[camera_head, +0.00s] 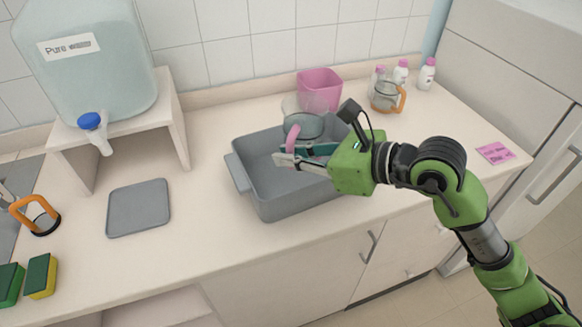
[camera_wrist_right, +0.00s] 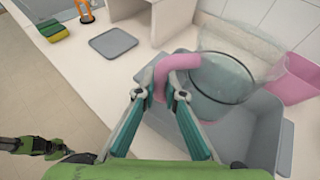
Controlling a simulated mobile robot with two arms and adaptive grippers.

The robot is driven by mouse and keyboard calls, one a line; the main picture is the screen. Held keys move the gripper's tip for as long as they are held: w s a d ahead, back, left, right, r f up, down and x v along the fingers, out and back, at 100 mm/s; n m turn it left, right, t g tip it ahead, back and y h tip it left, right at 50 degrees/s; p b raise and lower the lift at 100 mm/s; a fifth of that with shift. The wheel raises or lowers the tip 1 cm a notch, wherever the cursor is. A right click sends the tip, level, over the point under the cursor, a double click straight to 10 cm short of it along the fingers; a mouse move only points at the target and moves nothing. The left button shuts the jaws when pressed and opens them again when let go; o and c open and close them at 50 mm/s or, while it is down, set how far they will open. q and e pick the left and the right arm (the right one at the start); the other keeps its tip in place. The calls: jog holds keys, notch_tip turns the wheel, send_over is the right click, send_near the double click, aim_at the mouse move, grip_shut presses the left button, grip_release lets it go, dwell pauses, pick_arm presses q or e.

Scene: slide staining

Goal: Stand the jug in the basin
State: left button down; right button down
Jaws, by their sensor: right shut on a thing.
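The clear jug with a pink handle (camera_head: 292,139) is over the back part of the grey basin (camera_head: 268,207). In the right wrist view its clear body (camera_wrist_right: 222,82) looks roughly upright, over the basin (camera_wrist_right: 286,148). My right gripper (camera_head: 288,158) is shut on the pink handle; its fingertips (camera_wrist_right: 158,93) close around the handle's lower end in the wrist view. Whether the jug's base touches the basin floor I cannot tell. My left gripper does not show.
A pink tub (camera_head: 320,88) stands behind the basin. Small bottles (camera_head: 427,74) and an orange-handled jug (camera_head: 387,97) stand at the back right. A grey mat (camera_head: 138,207) lies left, below a water tank (camera_head: 92,62) on a stand. Sponges (camera_head: 41,275) lie front left.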

jog(key=w+f, duration=0.4)
jog(key=f, duration=0.1)
jog(key=shift+w+d+f+p, duration=0.1)
jog(key=shift+w+f+p, duration=0.05)
jog(key=shift+w+p, duration=0.25)
jog(key=f, duration=0.2)
jog(key=f+p, duration=0.1)
jog(key=shift+w+f, duration=0.25)
jog(key=shift+w, duration=0.05)
jog(key=shift+f+b, duration=0.55)
jog(key=shift+f, duration=0.15)
jog(key=c, duration=2.3)
grip_release()
jog(key=shift+o, duration=0.8)
